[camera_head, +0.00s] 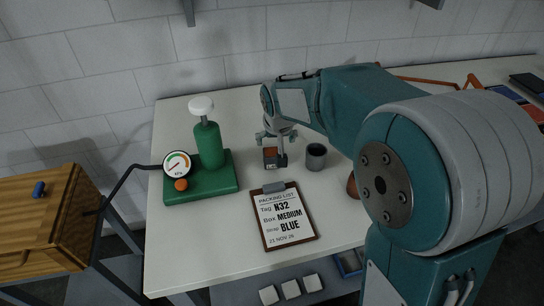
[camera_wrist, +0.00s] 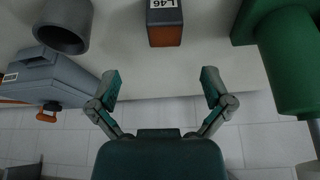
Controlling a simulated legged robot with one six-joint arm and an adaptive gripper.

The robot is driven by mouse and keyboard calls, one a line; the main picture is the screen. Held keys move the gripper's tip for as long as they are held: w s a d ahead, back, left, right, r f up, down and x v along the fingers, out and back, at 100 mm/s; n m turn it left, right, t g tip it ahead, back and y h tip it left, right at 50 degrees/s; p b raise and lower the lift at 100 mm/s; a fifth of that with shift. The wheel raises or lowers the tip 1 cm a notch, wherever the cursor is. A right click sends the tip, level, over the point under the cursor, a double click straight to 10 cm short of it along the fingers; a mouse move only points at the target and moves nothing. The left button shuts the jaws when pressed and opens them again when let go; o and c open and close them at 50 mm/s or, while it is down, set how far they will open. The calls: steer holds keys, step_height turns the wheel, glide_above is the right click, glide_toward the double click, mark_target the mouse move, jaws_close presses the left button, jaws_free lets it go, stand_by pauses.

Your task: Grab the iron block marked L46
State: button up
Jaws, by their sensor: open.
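The iron block marked L46 (camera_head: 270,161) is a small dark grey block with an orange-brown face, standing on the white table. In the wrist view the block (camera_wrist: 165,30) is at the top centre, its white L46 label cut by the frame edge. My gripper (camera_head: 274,140) is just above and behind the block in the head view. In the wrist view my gripper (camera_wrist: 160,84) has its two fingers spread wide with nothing between them. The block lies beyond the fingertips, roughly centred between them and apart from both.
A dark grey cup (camera_head: 316,156) stands right of the block. A green press with a gauge (camera_head: 208,145) stands to the left. A clipboard reading N32 (camera_head: 285,216) lies in front. The wrist view shows a grey device with an orange knob (camera_wrist: 52,78). My arm hides the table's right part.

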mark_target(271, 152)
steer(key=x, duration=0.5)
steer(key=shift+a, duration=0.15)
steer(key=shift+w+f, duration=0.2)
steer(key=shift+f, duration=0.35)
steer(key=x, duration=0.5)
steer(key=shift+w+a+r, duration=0.15)
steer(key=shift+w+a, duration=0.15)
steer(key=shift+d, duration=0.1)
steer(key=c, duration=1.3)
